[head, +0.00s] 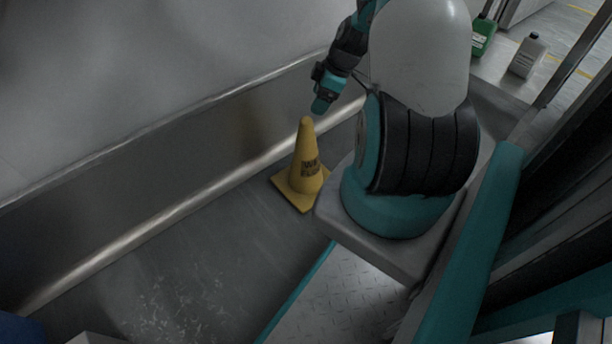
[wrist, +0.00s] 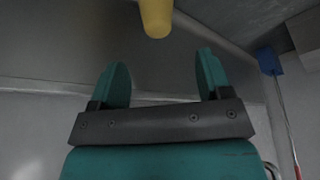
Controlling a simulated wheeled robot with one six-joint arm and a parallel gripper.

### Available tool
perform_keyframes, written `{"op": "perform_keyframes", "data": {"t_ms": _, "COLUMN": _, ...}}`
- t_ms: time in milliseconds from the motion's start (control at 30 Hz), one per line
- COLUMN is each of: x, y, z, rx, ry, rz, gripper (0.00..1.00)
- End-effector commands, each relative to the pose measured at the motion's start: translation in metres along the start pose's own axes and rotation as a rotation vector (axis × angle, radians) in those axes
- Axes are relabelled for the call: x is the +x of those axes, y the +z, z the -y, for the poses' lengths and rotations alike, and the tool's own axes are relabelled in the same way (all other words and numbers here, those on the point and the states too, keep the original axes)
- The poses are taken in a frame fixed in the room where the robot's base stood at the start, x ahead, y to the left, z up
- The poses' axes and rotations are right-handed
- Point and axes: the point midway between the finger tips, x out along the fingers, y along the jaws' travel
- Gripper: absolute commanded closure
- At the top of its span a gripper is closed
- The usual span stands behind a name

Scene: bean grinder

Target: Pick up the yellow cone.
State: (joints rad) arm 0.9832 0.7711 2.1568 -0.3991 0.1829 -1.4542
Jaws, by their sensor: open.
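The yellow cone (head: 306,165) stands upright on its square base on the grey floor, close to the metal-clad wall. It has dark lettering on its side. My gripper (head: 322,104) is just above and slightly right of the cone's tip in the head view. In the wrist view the gripper (wrist: 162,80) has its two teal fingers apart with nothing between them. The cone's rounded tip (wrist: 156,20) shows at the top edge there, beyond the fingertips. The rest of the cone is out of that view.
The wall (head: 150,150) runs along the left. A blue-ended red pole (wrist: 270,62) shows at the right of the wrist view. The floor (head: 190,260) in front of the cone is clear.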

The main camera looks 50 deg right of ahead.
Motion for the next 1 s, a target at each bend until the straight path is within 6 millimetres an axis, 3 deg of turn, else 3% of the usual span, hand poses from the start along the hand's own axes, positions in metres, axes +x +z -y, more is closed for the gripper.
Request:
{"op": "perform_keyframes", "data": {"t_ms": 33, "x": 0.017, "y": 0.002, "z": 0.0, "rx": -0.001, "ry": -0.002, "rz": 0.0, "gripper": 0.28}}
{"op": "perform_keyframes", "data": {"t_ms": 100, "x": 0.029, "y": 0.002, "z": 0.0, "rx": -0.001, "ry": -0.002, "rz": 0.0, "gripper": 0.28}}
{"op": "perform_keyframes", "data": {"t_ms": 467, "x": 0.052, "y": 0.001, "z": -0.001, "rx": 0.0, "ry": 0.0, "rz": 0.0, "gripper": 0.28}}
{"op": "perform_keyframes", "data": {"t_ms": 733, "x": 0.091, "y": 0.001, "z": -0.003, "rx": -0.001, "ry": -0.001, "rz": 0.0, "gripper": 0.28}}
{"op": "perform_keyframes", "data": {"t_ms": 1000, "x": 0.094, "y": -0.001, "z": -0.003, "rx": 0.001, "ry": 0.001, "rz": 0.0, "gripper": 0.28}}
